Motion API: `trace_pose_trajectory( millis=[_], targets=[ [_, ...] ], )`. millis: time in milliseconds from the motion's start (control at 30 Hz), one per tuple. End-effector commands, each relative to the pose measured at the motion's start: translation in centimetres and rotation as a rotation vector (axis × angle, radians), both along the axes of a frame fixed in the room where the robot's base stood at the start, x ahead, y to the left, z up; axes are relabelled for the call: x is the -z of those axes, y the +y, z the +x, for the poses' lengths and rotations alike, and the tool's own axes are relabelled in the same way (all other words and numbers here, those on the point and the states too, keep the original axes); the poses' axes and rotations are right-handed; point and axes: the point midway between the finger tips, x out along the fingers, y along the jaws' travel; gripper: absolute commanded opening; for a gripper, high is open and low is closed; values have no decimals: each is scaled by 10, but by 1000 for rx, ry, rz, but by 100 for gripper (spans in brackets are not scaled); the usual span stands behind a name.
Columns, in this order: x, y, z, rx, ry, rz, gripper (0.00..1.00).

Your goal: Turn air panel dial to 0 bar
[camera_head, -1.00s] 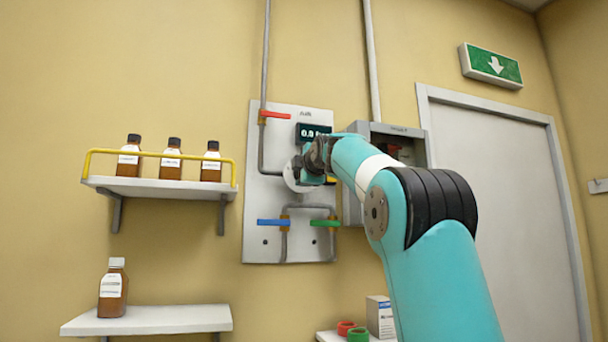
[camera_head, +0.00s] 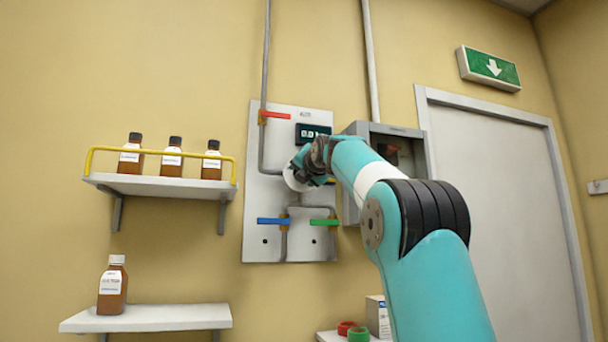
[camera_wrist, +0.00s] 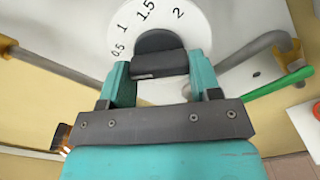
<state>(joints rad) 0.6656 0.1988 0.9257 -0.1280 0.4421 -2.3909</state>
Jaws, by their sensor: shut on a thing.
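The air panel (camera_head: 257,185) is a light grey plate on the wall with a small dark display (camera_head: 313,131) reading about 0.0; its last digits are too small to be sure of. The round white dial (camera_wrist: 190,22) fills the top of the wrist view, with marks 0.5, 1, 1.5 and 2 showing. Its 0 mark is not visible. My gripper (camera_wrist: 158,72) is shut on the dark knob (camera_wrist: 156,42) at the dial's centre. In the head view my wrist covers most of the dial (camera_head: 293,181), leaving only its left edge showing.
The panel carries a red handle (camera_head: 275,115), a blue handle (camera_head: 272,221) and a green handle (camera_head: 324,222) on grey pipes close around the dial. An open grey box (camera_head: 420,155) is right of it. Shelves with brown bottles (camera_head: 130,160) stand left.

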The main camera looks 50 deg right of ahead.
Motion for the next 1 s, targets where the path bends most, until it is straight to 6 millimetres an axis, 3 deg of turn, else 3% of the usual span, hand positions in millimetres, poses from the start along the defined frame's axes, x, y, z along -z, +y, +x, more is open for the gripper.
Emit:
trace_pose_trajectory(
  millis=[500, 1000],
  targets=[
    [3, -1, 0, -1, 174, -277, 34],
    [3, -2, 0, -1, 203, -325, 34]
  ],
)
